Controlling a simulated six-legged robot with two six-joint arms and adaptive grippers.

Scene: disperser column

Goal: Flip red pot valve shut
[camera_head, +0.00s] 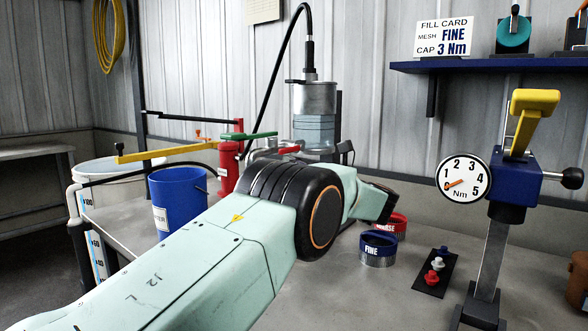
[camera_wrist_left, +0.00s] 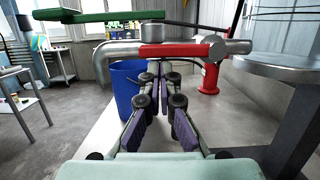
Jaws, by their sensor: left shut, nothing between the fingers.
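The red valve handle (camera_wrist_left: 182,50) lies level along a steel pipe with a downturned spout at its left end, in the left wrist view. In the head view a small red part of it (camera_head: 290,150) shows behind my wrist, by the steel pot (camera_head: 315,100). My left gripper (camera_wrist_left: 161,72) is shut and empty. Its dark fingertips appear just below the red handle in the wrist view; I cannot tell if they touch it. In the head view my own wrist hides the fingers. My right gripper is in neither view.
A green lever (camera_wrist_left: 100,15) sits above left of the red handle. A blue bucket (camera_head: 177,202) stands left, beside a red post (camera_head: 229,167).

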